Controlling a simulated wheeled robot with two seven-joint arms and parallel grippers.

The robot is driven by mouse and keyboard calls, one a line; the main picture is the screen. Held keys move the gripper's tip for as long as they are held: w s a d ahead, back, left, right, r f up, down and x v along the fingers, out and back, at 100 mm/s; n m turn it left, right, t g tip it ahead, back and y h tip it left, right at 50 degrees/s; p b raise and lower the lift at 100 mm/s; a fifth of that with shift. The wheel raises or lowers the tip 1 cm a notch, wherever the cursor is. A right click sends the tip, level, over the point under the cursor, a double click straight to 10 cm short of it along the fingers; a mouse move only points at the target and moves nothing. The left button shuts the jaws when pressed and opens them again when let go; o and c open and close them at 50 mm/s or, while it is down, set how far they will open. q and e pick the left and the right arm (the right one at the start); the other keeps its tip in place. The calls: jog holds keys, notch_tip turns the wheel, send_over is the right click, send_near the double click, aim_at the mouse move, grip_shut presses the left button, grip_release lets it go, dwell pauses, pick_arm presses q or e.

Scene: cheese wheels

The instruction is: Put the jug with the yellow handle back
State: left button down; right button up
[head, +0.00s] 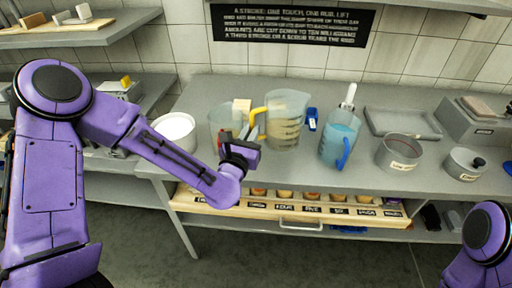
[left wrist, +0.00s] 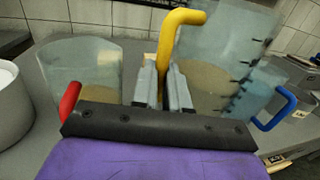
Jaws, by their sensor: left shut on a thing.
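The clear jug with the yellow handle (head: 287,122) is at the middle of the counter, with pale tan contents. Its yellow handle (left wrist: 177,32) rises between the fingers of my left gripper (left wrist: 162,88), which is shut on it. In the head view my left gripper (head: 243,136) is left of this jug. I cannot tell whether the jug's base touches the counter. A jug with a red handle (head: 217,122) stands to its left, partly behind my gripper. A jug with a blue handle (head: 338,138) and blue contents stands to its right. My right gripper is out of view.
A white tub (head: 176,131) stands left on the grey counter (head: 283,171). A grey tray (head: 402,122), a round pan (head: 398,154) and a smaller pot (head: 464,163) are on the right. An open drawer (head: 225,204) of labelled pots juts out below the front edge.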

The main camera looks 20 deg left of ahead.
pick_arm(q)
jog(key=w+f, duration=0.1)
jog(key=f, duration=0.1)
jog(key=w+f+p, duration=0.1)
jog(key=w+f, duration=0.1)
jog(key=f, duration=0.1)
jog(key=w+a+f+p, duration=0.1)
jog(key=f, duration=0.2)
jog(key=shift+w+f, duration=0.2)
jog(key=shift+w, duration=0.1)
jog(key=shift+f, duration=0.3)
jog(key=c, duration=1.1)
grip_release()
jog(key=shift+s, duration=0.1)
jog(key=shift+c, duration=0.2)
